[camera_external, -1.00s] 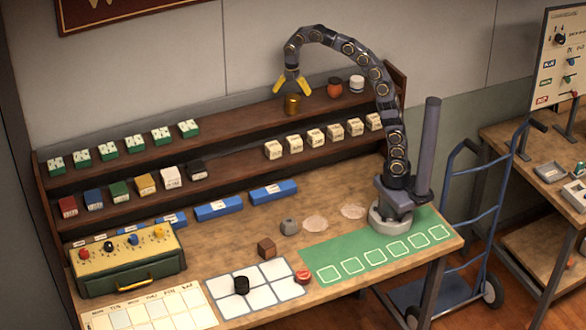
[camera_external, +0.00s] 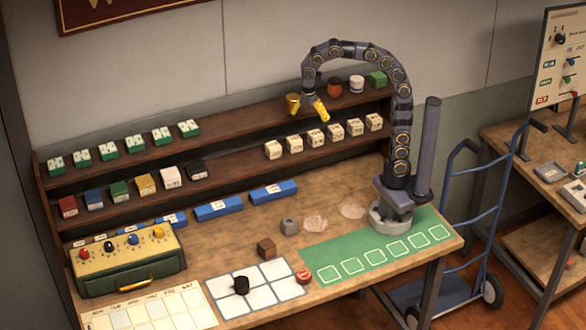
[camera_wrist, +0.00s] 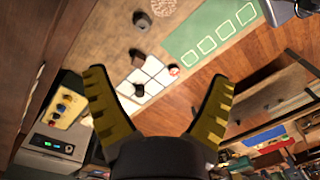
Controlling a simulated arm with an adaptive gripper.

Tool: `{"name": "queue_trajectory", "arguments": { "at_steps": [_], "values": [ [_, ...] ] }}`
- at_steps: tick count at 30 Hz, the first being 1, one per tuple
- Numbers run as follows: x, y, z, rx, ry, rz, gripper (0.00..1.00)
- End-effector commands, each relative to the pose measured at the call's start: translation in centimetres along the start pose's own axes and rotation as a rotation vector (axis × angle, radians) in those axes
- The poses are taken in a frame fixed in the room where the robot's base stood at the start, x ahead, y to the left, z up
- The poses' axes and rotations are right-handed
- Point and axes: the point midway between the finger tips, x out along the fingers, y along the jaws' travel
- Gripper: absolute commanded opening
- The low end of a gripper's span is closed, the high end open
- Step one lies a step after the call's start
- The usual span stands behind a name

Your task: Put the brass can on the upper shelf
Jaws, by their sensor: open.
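Cream boxes (camera_external: 313,137) line the lower shelf. The bench (camera_external: 240,235) below holds a control box (camera_external: 125,262).

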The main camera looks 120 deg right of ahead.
Motion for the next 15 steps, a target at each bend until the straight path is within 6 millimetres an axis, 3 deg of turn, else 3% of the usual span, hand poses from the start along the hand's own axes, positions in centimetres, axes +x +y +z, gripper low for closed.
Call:
{"name": "queue_trajectory", "arguments": {
  "at_steps": [1,5,9,15],
  "values": [
    [0.9,-2.5,-0.8,0.038,-0.01,-0.01,0.84],
    [3.7,-8.0,-1.6,0.193,-0.034,-0.019,0.84],
    [7.0,-13.5,-0.9,0.375,-0.066,-0.028,0.84],
    [10.8,-18.4,1.2,0.59,-0.102,-0.024,0.84]
  ]
}}
